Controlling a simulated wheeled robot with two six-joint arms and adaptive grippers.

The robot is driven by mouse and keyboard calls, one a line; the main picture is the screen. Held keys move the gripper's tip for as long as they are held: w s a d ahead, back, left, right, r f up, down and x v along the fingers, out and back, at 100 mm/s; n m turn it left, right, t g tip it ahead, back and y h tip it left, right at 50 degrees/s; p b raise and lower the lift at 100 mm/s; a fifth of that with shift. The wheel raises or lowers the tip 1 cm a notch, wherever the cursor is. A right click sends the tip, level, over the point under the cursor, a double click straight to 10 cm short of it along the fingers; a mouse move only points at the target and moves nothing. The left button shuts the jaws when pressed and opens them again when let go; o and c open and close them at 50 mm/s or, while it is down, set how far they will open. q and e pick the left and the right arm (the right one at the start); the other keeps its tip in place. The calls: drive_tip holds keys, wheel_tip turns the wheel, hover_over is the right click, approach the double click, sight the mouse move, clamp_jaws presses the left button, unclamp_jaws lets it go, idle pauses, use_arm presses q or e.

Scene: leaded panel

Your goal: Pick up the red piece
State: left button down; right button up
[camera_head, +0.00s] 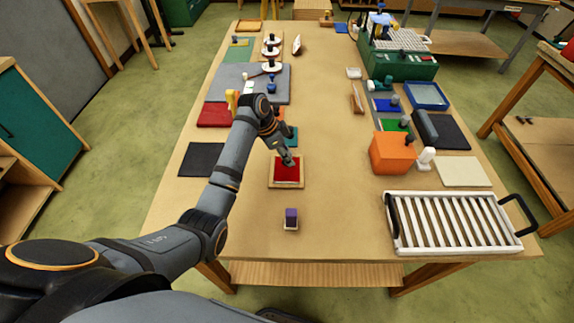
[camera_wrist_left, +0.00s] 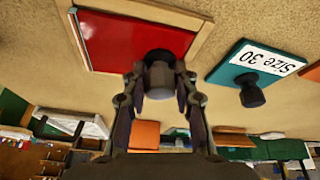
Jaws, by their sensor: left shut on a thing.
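The red piece (camera_head: 285,174) is a flat square lying in a shallow wooden frame (camera_head: 285,187) near the middle of the table. The red piece (camera_wrist_left: 120,37) fills much of the upper left wrist view, with the frame's pale rim (camera_wrist_left: 205,35) beside it. A dark knob (camera_wrist_left: 160,58) stands on the piece. My left gripper (camera_head: 289,161) reaches down to it and is shut on the knob, which shows between the two fingers (camera_wrist_left: 160,85) in the wrist view. The piece looks level in the frame. My right gripper does not show.
A purple-topped block (camera_head: 291,218) stands in front of the frame. An orange block (camera_head: 392,154) and a white rack (camera_head: 455,222) are at the right. A dark mat (camera_head: 201,160) lies left.

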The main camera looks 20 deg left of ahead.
sight(284, 166)
use_arm(q)
drive_tip(key=shift+r+b, duration=0.4)
drive_tip(key=shift+r, duration=0.25)
drive_tip(key=r, duration=0.1)
drive_tip(key=s+r, duration=0.1)
drive_tip(key=r, duration=0.1)
drive_tip(key=s+r+b, duration=0.1)
drive_tip(key=shift+a+r, duration=0.15)
drive_tip(key=shift+r, duration=0.05)
drive_tip(key=s+a+r+p, duration=0.1)
drive_tip(key=s+r+p, duration=0.6)
drive_tip(key=s, duration=0.5)
drive_tip(key=shift+r, duration=0.2)
drive_tip(key=shift+a, duration=0.1)
